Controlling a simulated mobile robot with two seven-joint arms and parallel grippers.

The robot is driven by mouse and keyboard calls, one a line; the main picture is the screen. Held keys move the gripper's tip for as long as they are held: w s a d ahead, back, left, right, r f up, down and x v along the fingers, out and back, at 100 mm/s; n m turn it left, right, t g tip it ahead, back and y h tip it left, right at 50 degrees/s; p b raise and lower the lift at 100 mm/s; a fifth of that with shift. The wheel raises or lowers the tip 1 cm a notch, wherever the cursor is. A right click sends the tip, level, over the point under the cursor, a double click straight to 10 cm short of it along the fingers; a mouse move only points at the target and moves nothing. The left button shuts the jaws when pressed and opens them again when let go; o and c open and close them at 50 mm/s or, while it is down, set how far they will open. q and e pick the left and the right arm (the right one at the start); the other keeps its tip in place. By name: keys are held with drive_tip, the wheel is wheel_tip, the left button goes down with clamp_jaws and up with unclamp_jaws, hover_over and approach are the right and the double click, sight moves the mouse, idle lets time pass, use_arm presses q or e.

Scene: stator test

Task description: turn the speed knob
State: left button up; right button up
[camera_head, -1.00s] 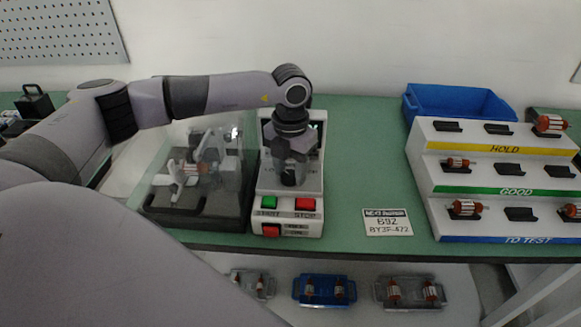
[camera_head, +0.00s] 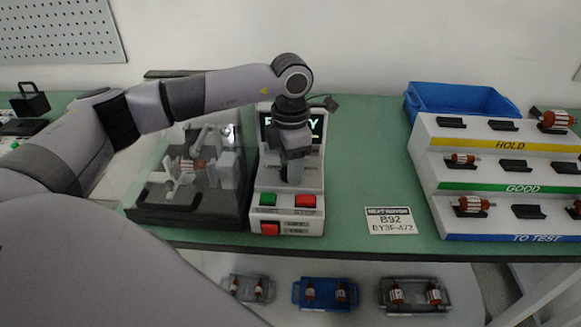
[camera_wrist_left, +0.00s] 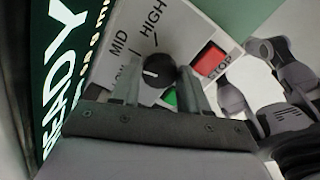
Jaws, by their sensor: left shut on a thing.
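The speed knob (camera_wrist_left: 157,70) is black and round with a white pointer line, on the white face of the test unit (camera_head: 262,182). In the left wrist view the labels MID and HIGH show, and a third label is mostly hidden by a finger. The pointer line lies roughly towards that half-hidden label. My left gripper (camera_head: 291,178) is at the unit's face, and its fingers (camera_wrist_left: 160,92) are shut on the knob, one on each side. In the head view the gripper hides the knob. My right gripper is not in view.
Below the knob are the green START button (camera_head: 268,199) and red STOP button (camera_head: 305,201), with another red button (camera_head: 270,228). The screen (camera_head: 316,124) reads READY. A clear-covered fixture (camera_head: 150,212) stands left; a stepped rack (camera_head: 425,160) and blue bin (camera_head: 455,100) stand right.

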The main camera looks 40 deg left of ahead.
use_arm(q)
drive_tip(key=shift+r+m+b, duration=0.1)
drive_tip(key=shift+m+b, duration=0.2)
drive_tip(key=shift+m, duration=0.7)
drive_tip(key=o, duration=1.1)
drive_tip(key=shift+c, duration=0.2)
wheel_tip(320, 180, up, 7)
drive_tip(key=shift+r+b, duration=0.1)
drive_tip(key=shift+b, duration=0.2)
